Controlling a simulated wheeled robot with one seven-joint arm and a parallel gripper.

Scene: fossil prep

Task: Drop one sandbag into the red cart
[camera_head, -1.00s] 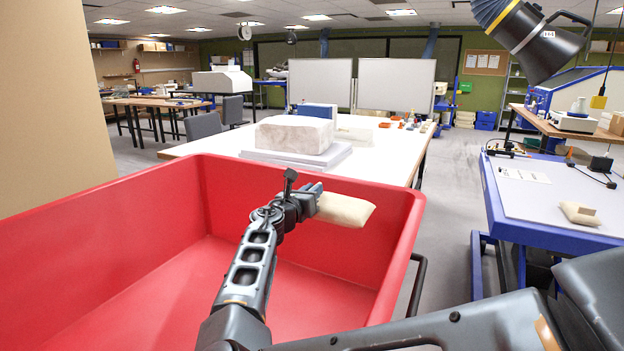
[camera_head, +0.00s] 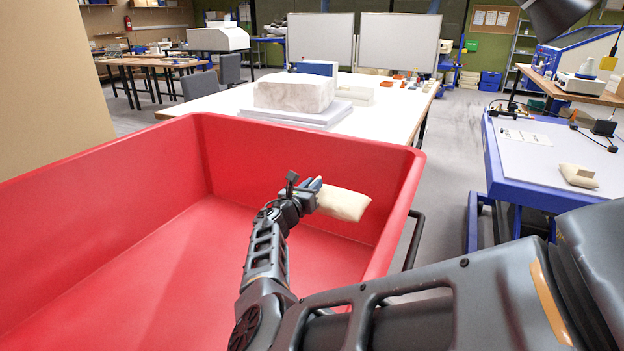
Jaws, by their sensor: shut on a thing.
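The red cart (camera_head: 130,235) is a large open bin that fills the lower left of the view. My gripper (camera_head: 314,194) is shut on a cream sandbag (camera_head: 344,203), which sticks out to its right. The sandbag appears over the cart's inside, in front of its far right wall, and looks clear of the floor of the cart. The fingertips are mostly hidden by my wrist and the bag. Another cream sandbag (camera_head: 579,176) lies on the blue-framed table at the right.
A white table (camera_head: 205,105) with a pale stone block (camera_head: 294,93) on a slab stands just behind the cart. The blue-framed table (camera_head: 520,165) is to the right, with a floor gap between it and the cart. A tan panel (camera_head: 45,85) rises at the left.

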